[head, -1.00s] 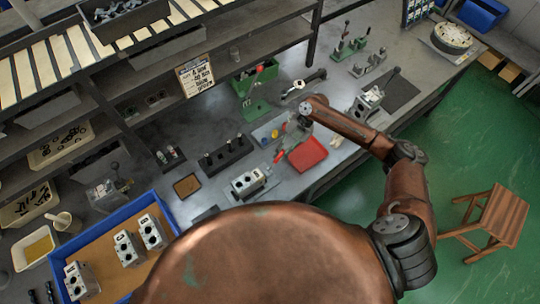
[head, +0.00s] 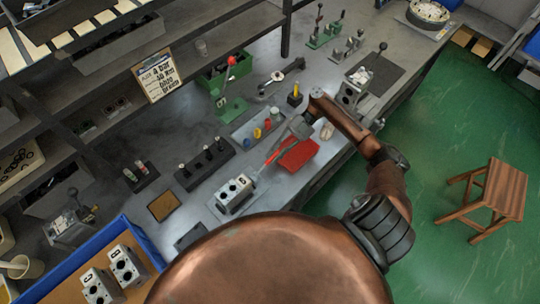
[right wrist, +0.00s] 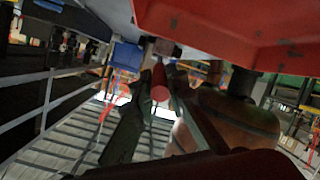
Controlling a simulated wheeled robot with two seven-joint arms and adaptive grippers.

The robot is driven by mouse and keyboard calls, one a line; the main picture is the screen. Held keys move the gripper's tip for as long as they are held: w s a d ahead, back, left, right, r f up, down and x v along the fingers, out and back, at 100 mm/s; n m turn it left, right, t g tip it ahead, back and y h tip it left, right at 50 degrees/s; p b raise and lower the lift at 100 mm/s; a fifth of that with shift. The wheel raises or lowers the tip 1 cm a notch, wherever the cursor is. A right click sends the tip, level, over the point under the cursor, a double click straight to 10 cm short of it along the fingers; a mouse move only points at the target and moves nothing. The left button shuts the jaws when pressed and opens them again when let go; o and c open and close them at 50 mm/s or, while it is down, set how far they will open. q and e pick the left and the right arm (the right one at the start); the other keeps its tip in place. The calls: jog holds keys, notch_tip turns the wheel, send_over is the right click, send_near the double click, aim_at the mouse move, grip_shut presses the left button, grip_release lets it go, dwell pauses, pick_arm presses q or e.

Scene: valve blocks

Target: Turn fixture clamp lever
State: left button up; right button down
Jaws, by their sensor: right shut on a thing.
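A pale metal valve block (head: 235,192) sits in a fixture on the grey bench, left of the red tray. A lever with a long red handle (head: 276,153) slants from beside this block up and right to my right gripper (head: 291,138). My right gripper is shut on the red handle's upper end. In the right wrist view the handle's round red end (right wrist: 160,93) shows between the dark fingers (right wrist: 150,115). The lever's pivot is too small to make out. My left gripper is not in view.
A red tray (head: 299,155) lies close right of the handle. A holder with coloured knobs (head: 257,132) and a dark peg rack (head: 205,165) stand left. A second fixture (head: 352,88) stands behind my forearm. A blue-rimmed tray (head: 135,229) of blocks is at lower left.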

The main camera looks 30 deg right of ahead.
jog(key=shift+f, duration=0.15)
dwell(0.3)
jog(key=c, duration=1.9)
grip_release()
jog(key=v, duration=0.7)
jog(key=shift+d, duration=0.35)
